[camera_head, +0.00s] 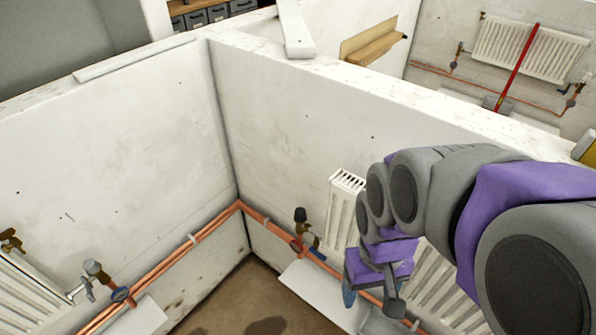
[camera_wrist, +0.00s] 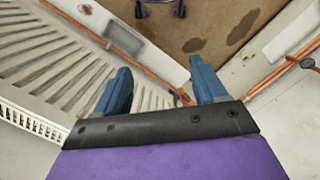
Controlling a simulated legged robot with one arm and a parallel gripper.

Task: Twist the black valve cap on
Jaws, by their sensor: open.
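A black cap (camera_head: 300,214) sits upright at the top of a valve (camera_head: 304,239) with a brassy body, on the copper pipe near the wall corner in the head view. Whether it is seated or loose cannot be told. My gripper (camera_head: 368,296) is to the right of this valve and lower in the picture, in front of the white radiator (camera_head: 343,215). In the wrist view my gripper (camera_wrist: 160,84) shows two blue fingers spread wide with nothing held. A small part of the pipe fitting (camera_wrist: 183,97) shows beside the right finger; the black cap is not clear there.
Another valve (camera_head: 95,270) with a grey-brown head stands on the left wall's copper pipe (camera_head: 170,262), beside another radiator (camera_head: 25,292). A pale board (camera_head: 312,288) lies below the pipe. The brown floor (camera_head: 235,298) is stained. Low partition walls enclose the bay.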

